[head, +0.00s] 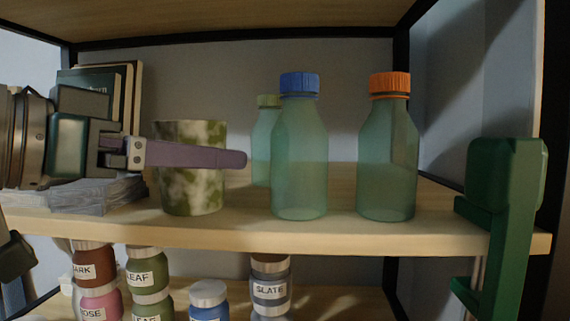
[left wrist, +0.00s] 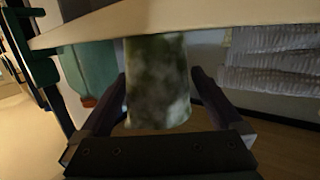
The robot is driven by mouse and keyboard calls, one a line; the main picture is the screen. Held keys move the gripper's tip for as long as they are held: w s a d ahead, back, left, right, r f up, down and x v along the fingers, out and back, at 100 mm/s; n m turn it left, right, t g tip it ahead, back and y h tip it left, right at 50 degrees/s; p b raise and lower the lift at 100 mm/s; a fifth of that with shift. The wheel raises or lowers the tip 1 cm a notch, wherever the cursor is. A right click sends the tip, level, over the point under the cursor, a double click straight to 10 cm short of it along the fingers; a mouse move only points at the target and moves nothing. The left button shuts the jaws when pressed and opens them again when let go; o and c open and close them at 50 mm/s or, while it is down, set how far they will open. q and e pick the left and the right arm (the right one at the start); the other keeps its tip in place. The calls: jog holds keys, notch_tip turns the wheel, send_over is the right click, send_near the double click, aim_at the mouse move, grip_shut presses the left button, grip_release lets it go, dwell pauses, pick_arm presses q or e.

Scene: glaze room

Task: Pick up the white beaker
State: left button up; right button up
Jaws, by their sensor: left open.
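No plain white beaker shows. The only beaker-like thing is a mottled green-and-white cup (head: 190,195), upright on the wooden shelf (head: 240,232), left of the bottles. My left gripper (head: 228,157) reaches in from the left at the cup's upper half. One purple-grey finger passes in front of the cup; the other is hidden behind it. In the left wrist view the cup (left wrist: 158,90) stands between the two spread fingers of the gripper (left wrist: 160,82), with a gap on each side. My right gripper is not in view.
A blue-capped bottle (head: 300,160), an orange-capped bottle (head: 387,160) and a bottle behind (head: 262,145) stand to the right. A green clamp (head: 505,180) is at the shelf's right end. Labelled jars (head: 270,285) stand below.

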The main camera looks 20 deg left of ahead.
pick_arm(q)
jog(key=shift+p+x, duration=0.65)
jog(key=shift+x, duration=0.4)
jog(key=shift+w+d+f, duration=0.15)
jog(key=shift+w+d, duration=0.1)
jog(key=shift+w, duration=0.2)
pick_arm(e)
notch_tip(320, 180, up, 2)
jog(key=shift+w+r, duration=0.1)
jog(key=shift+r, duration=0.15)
pick_arm(q)
jog(key=shift+c, duration=0.2)
jog(key=c, duration=1)
jog(key=shift+c, duration=0.7)
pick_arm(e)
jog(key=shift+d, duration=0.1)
